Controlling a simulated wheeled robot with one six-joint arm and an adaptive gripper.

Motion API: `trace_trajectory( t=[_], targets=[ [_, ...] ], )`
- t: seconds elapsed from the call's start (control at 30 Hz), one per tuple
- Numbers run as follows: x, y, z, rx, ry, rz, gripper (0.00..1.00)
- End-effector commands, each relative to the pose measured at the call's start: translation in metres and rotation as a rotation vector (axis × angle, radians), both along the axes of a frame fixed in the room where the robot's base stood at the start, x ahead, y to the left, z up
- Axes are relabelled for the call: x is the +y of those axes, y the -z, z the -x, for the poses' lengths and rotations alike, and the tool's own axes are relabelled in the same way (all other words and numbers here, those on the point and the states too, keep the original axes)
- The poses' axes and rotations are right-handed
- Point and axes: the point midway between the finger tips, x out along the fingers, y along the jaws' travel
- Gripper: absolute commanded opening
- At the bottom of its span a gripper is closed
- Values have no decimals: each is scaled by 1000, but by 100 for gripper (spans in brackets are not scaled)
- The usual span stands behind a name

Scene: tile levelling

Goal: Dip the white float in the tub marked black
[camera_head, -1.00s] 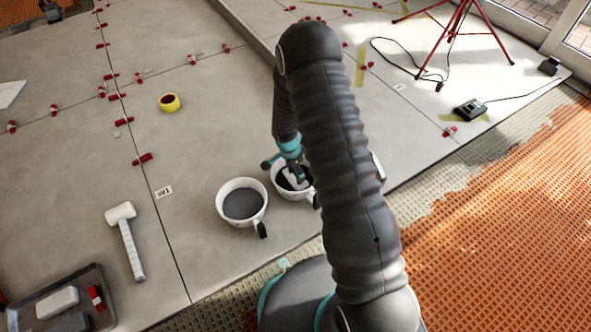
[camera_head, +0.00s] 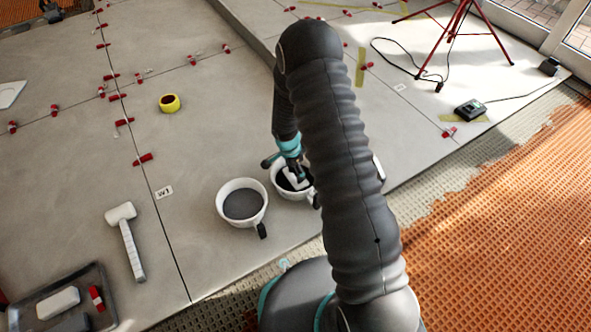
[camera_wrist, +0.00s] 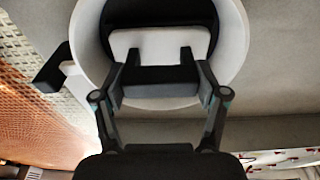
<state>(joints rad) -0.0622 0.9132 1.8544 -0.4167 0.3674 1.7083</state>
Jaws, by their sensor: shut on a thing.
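In the wrist view my gripper (camera_wrist: 160,88) is shut on the white float (camera_wrist: 150,44), a pale block with a grey part between the fingers. The float is over or inside the mouth of a white tub (camera_wrist: 236,45) with dark contents and a black handle or tab. In the head view the same tub (camera_head: 275,183) is partly hidden behind my arm, and the float (camera_head: 298,181) shows against its black inside. A second white tub (camera_head: 222,203) with grey contents stands to its left. I cannot read a marking on either tub, nor tell whether the float touches the contents.
A white mallet (camera_head: 127,240) lies left of the tubs. A dark tray (camera_head: 100,272) with a white block and a red clip is at the lower left. Yellow tape (camera_head: 170,103), red clips and a red tripod (camera_head: 455,25) are farther off.

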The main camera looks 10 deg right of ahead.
Motion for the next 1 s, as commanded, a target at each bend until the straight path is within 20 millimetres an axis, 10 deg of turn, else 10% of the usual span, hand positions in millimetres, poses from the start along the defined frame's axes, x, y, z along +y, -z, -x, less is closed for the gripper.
trace_trajectory(
  t=[1.0],
  targets=[
    [0,-91,-1,-2,0,0,28]
  ],
)
